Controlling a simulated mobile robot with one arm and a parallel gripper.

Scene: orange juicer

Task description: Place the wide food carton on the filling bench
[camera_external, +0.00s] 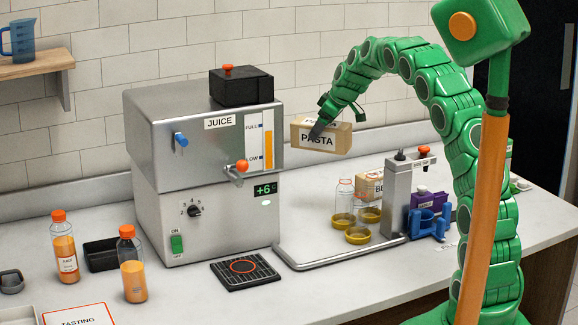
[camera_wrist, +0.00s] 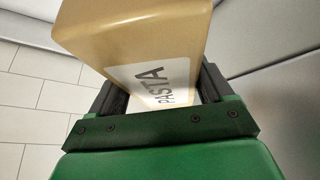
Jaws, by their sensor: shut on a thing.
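The wide food carton (camera_external: 338,138) is a tan box with a white PASTA label. My gripper (camera_external: 320,128) is shut on it and holds it in the air, slightly tilted, to the right of the juice machine. In the wrist view the carton (camera_wrist: 130,42) sits between the two dark fingers of my gripper (camera_wrist: 160,98). The filling bench seems to be the area with the grey post (camera_external: 398,195), a bent metal rail (camera_external: 345,252) and yellow rings (camera_external: 358,235). The carton is above and to the left of that post, apart from it.
The juice machine (camera_external: 205,170) stands left of the carton. A clear bottle (camera_external: 344,198), another tan carton (camera_external: 370,185), a purple box (camera_external: 427,204) and a blue holder (camera_external: 428,224) crowd around the post. A black drip grate (camera_external: 246,270) lies in front of the machine.

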